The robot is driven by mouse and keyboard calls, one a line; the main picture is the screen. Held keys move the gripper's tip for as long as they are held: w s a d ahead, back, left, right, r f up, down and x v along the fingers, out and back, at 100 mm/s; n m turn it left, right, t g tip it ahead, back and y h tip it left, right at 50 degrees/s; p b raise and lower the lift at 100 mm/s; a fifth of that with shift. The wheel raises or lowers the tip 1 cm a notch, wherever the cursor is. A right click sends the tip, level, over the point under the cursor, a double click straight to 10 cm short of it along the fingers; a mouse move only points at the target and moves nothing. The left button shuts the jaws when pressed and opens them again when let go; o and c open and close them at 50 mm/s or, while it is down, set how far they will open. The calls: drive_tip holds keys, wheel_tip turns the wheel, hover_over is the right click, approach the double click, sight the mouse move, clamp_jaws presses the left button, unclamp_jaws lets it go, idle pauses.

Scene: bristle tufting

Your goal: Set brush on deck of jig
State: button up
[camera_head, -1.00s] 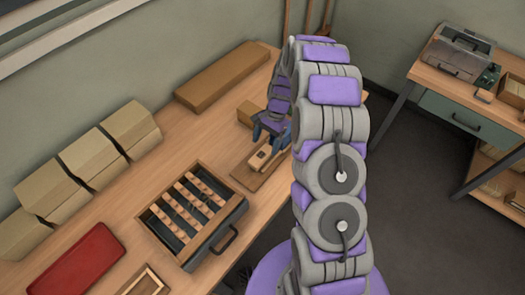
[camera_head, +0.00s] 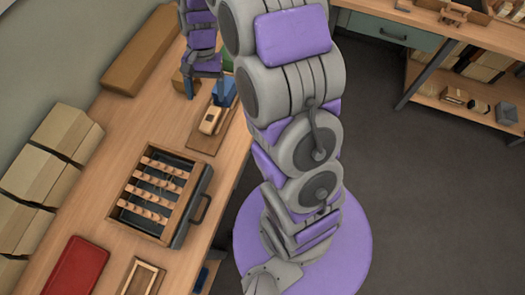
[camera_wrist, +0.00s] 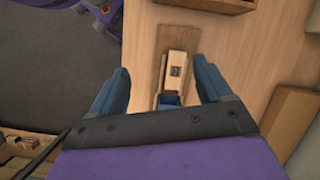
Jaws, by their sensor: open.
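In the wrist view, my gripper (camera_wrist: 162,90) is open, with its two blue fingers apart on either side of a pale wooden block (camera_wrist: 178,66) with a small dark square mark. The block lies on a brown wooden board (camera_wrist: 177,36), and a blue part (camera_wrist: 170,101) shows at its near end. I cannot tell whether the block is the brush or part of the jig; no bristles are visible. In the head view, the block (camera_head: 211,120) sits on its board (camera_head: 204,141) on the bench, and my gripper beside it is partly hidden.
A dark tray (camera_head: 186,218) with several wooden bars stands on the bench (camera_head: 120,200), near a red flat case (camera_head: 77,268) and a small wooden frame (camera_head: 142,279). Cardboard boxes (camera_head: 66,128) line the wall. A second bench (camera_head: 400,22) stands across the open floor.

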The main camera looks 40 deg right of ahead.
drive_tip(key=s+r+n+h, duration=0.1)
drive_tip(key=s+r+n, duration=0.2)
drive_tip(key=s, duration=1.1)
drive_tip(key=s+r+n+h, duration=0.1)
drive_tip(key=s+r+n, duration=0.3)
drive_tip(key=s, duration=1.1)
wheel_tip(320, 180, up, 3)
drive_tip(key=shift+a+f+t+h, duration=0.15)
drive_tip(key=shift+f+t+h, duration=0.05)
drive_tip(key=shift+t+h, duration=0.2)
